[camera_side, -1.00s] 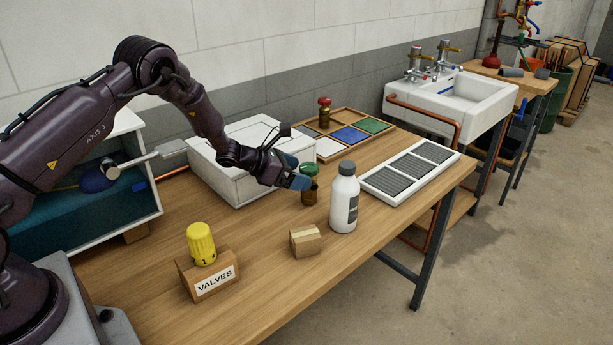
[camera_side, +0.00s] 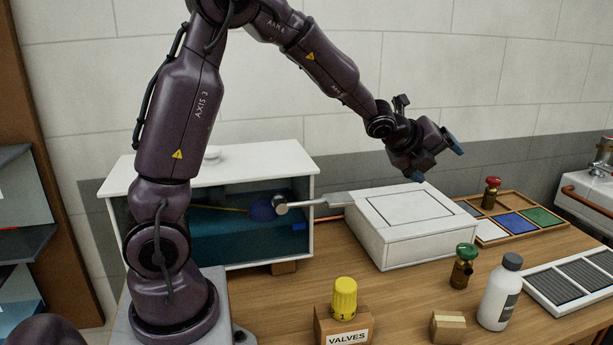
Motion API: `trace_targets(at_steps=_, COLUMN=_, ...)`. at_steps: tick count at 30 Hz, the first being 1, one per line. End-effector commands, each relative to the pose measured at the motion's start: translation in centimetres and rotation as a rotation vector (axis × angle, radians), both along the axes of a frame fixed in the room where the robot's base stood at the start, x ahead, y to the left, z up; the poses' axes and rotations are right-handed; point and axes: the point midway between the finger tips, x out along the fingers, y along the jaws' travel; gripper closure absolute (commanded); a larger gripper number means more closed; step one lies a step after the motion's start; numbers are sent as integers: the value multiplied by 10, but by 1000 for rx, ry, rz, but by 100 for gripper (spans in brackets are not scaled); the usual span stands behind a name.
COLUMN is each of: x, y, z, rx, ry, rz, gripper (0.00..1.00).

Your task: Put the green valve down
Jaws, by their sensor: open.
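The green valve (camera_side: 463,266), a brass body with a green cap, stands upright on the wooden table. It is just left of the white bottle (camera_side: 500,292) and in front of the white box. My gripper (camera_side: 437,164) is raised above and behind the white box, well clear of the valve. Its blue-tipped fingers are apart with nothing between them.
The white box (camera_side: 427,250) stands behind the valve. A tray with coloured squares (camera_side: 546,231) holds a red-capped valve (camera_side: 491,193). A white slatted panel (camera_side: 559,291) lies at right.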

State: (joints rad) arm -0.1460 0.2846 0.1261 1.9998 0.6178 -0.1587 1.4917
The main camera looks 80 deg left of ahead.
Motion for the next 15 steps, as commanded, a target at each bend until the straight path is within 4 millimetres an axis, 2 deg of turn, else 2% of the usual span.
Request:
trace_targets(at_steps=1, x=-20, y=-8, z=22, rx=-124, ry=-11, rz=115, gripper=14)
trace_targets(at_steps=6, x=-97, y=-35, z=56, rx=-576, ry=3, rz=517, gripper=14)
trace_targets(at_steps=10, x=-163, y=-62, z=65, rx=-903, ry=34, rz=814, gripper=14)
trace_targets(at_steps=15, x=-238, y=-94, z=60, rx=-1224, ry=103, rz=1151, gripper=14)
